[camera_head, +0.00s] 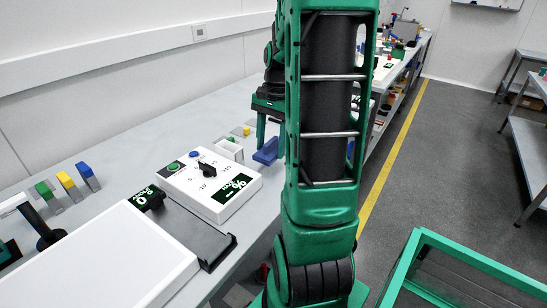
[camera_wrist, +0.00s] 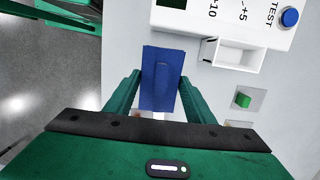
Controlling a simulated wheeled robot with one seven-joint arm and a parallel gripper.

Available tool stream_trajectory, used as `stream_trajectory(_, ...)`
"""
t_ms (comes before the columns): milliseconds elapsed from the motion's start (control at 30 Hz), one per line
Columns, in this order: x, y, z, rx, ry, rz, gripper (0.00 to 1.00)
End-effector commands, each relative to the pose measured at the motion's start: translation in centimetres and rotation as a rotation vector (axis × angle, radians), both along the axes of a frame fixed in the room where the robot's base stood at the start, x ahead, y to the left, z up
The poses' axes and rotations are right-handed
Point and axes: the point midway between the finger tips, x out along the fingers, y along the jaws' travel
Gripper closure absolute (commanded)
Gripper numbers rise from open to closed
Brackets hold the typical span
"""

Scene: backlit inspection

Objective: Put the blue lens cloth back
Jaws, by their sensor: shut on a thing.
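The blue lens cloth (camera_wrist: 161,92) is a flat blue rectangle between the two green fingers of my gripper (camera_wrist: 159,76) in the wrist view. The gripper is shut on it. In the head view the blue lens cloth (camera_head: 266,152) shows beside my arm, near the bench's front edge, below the gripper (camera_head: 271,136). Whether it touches the bench is unclear. An open white holder (camera_wrist: 236,54) is fixed to the side of the white test box, right of the cloth in the wrist view. It looks empty there.
The white test box (camera_head: 217,199) with a dial and buttons stands on the bench (camera_head: 120,157). A green block (camera_wrist: 242,100) lies near the holder. Several coloured blocks stand at the left, including a yellow one (camera_head: 65,180). A green-framed cart (camera_head: 470,260) stands at lower right.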

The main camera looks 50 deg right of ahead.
Motion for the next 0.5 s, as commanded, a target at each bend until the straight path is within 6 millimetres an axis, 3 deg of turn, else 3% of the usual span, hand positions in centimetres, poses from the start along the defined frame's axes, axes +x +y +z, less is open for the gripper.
stream_trajectory(200, -0.4, -2.2, -1.3, 0.0, 0.0, -0.002, 0.72)
stream_trajectory(500, -0.5, -2.3, -4.6, 0.003, 0.002, -0.002, 0.72)
